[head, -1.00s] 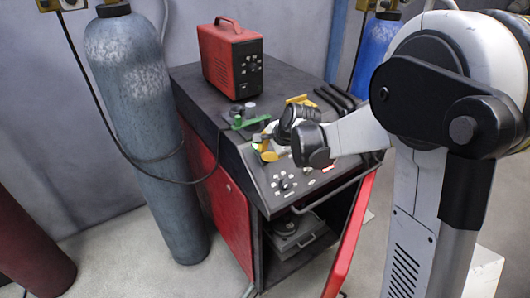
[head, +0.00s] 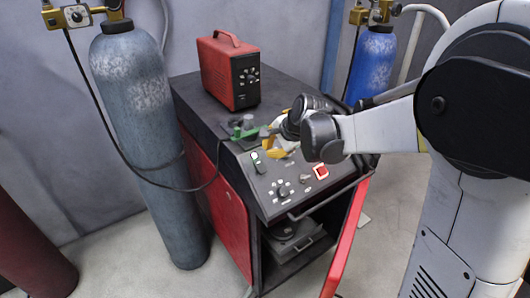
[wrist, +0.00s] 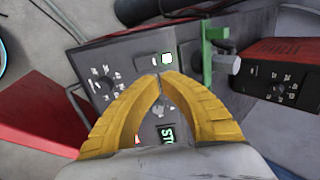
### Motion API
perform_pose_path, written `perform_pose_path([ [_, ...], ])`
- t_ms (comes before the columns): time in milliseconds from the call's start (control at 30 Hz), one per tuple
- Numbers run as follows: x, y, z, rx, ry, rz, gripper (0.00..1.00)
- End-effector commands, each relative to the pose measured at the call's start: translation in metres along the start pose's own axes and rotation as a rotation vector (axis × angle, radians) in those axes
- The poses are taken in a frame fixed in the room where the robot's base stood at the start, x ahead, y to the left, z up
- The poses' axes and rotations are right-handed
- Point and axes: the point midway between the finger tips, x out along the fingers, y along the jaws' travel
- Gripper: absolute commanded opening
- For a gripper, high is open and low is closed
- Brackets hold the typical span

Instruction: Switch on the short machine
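A red-sided machine cabinet (head: 222,205) stands in the middle of the head view, with a dark sloped control panel (head: 300,190). The panel carries a dial, a white-and-green switch (head: 258,162) and a red switch (head: 321,172). A smaller red machine (head: 230,72) with knobs sits on top; I cannot tell which one is the short machine. My gripper (head: 268,150) is over the panel's upper part. In the wrist view its yellow fingers (wrist: 164,76) are drawn together, with nothing seen held. A lit green-white switch (wrist: 167,58) shows just beyond the tips. Contact cannot be told.
A grey gas cylinder (head: 145,140) with a hose stands left of the cabinet, a dark red one (head: 30,240) further left. A blue cylinder (head: 373,62) is behind right. A green clamp (wrist: 212,50) lies close beside the fingers. The cabinet's red door (head: 347,235) is open.

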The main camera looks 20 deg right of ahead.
Motion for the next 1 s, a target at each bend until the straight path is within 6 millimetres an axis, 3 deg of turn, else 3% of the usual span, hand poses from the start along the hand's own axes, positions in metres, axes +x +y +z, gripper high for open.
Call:
perform_pose_path([
  [100,-0.027,-0.004,0.000,0.000,0.001,0.000,0.00],
  [300,-0.052,-0.007,0.000,0.000,0.001,0.000,0.00],
  [867,-0.057,-0.007,0.000,-0.001,0.001,0.000,0.00],
  [1000,-0.064,0.002,0.007,-0.056,0.007,0.005,0.00],
])
